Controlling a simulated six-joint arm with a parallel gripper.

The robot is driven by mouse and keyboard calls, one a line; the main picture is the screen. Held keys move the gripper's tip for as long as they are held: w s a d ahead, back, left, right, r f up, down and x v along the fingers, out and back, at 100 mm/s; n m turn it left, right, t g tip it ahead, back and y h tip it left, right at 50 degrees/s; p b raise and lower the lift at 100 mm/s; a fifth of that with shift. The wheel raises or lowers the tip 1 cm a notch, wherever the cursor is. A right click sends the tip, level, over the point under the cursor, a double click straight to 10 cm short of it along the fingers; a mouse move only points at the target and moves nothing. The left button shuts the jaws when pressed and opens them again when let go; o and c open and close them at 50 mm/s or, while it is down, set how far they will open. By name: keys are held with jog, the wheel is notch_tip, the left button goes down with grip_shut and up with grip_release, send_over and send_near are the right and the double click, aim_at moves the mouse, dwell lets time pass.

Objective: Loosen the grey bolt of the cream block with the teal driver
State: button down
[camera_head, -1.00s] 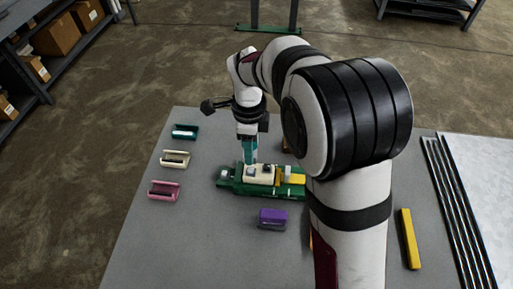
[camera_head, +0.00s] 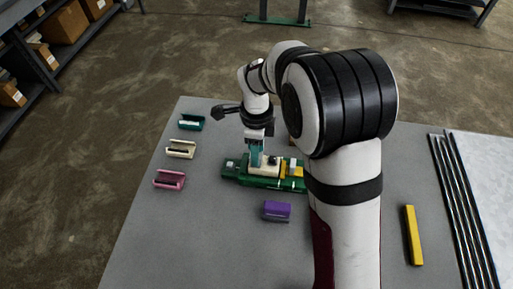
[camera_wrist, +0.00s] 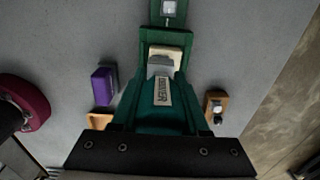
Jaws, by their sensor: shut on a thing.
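My gripper (camera_head: 257,141) is shut on the teal driver (camera_head: 255,155) and holds it pointing down over the left part of the cream block (camera_head: 264,170). The block sits in a green fixture (camera_head: 240,178). The driver's tip is at or just above the block's top; contact is not clear. A dark bolt head (camera_head: 273,160) shows right of the driver. The grey bolt is not clearly visible. In the wrist view, the driver's label (camera_wrist: 162,93) shows between the fingers, with the cream block (camera_wrist: 160,52) beyond.
Teal (camera_head: 191,122), cream (camera_head: 181,149) and pink (camera_head: 169,180) holders stand left on the grey table. A purple block (camera_head: 276,211) lies in front of the fixture. A yellow bar (camera_head: 412,236) and dark rods (camera_head: 463,210) lie right. The front-left table is clear.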

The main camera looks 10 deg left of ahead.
jog(key=shift+f, duration=0.95)
dwell(0.5)
jog(key=n, duration=0.3)
jog(key=shift+n, duration=0.3)
